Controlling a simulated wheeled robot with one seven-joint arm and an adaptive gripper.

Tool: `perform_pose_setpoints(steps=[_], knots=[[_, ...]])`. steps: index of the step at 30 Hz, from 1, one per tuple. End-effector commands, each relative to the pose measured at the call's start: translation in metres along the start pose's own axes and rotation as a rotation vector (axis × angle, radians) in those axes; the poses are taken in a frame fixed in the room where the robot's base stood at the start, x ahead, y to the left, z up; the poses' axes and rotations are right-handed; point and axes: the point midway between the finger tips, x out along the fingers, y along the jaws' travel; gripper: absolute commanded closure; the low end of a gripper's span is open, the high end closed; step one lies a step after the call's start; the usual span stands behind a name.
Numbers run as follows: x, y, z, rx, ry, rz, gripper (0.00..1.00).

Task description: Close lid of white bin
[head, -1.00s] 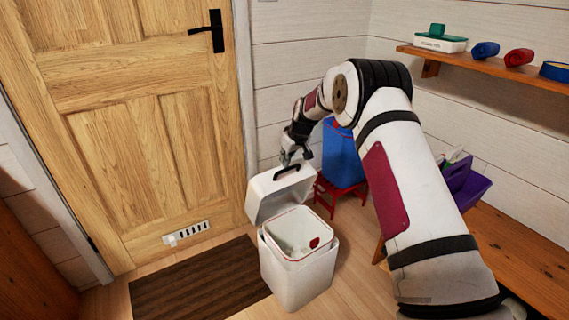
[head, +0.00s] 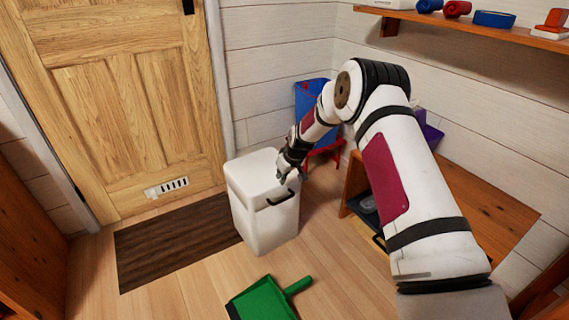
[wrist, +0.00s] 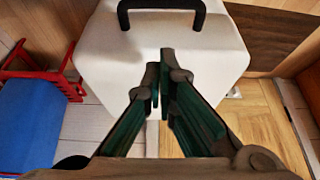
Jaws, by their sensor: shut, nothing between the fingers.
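The white bin (head: 266,217) stands upright on the wood floor by the dark mat. Its white lid (head: 254,168) lies down over the top, and the inside of the bin is hidden. The black handle (head: 281,197) is on the lid's front side; it also shows at the top of the wrist view (wrist: 163,8). My gripper (head: 284,179) is at the lid's front right edge, close to the handle. In the wrist view my gripper (wrist: 160,85) is shut and empty in front of the white surface. I cannot tell if the fingertips touch it.
A green dustpan (head: 265,300) lies on the floor in front. A wooden bench (head: 460,195) is at right, and the dark mat (head: 170,247) lies left.

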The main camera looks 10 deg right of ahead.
Motion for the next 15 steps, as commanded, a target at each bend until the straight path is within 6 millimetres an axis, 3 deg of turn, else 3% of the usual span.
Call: perform_pose_setpoints(steps=[6,15], knots=[[0.036,-0.002,0.036,0.001,-0.001,-0.001,1.0],[0.061,-0.001,0.059,0.0,0.0,0.001,1.0]])
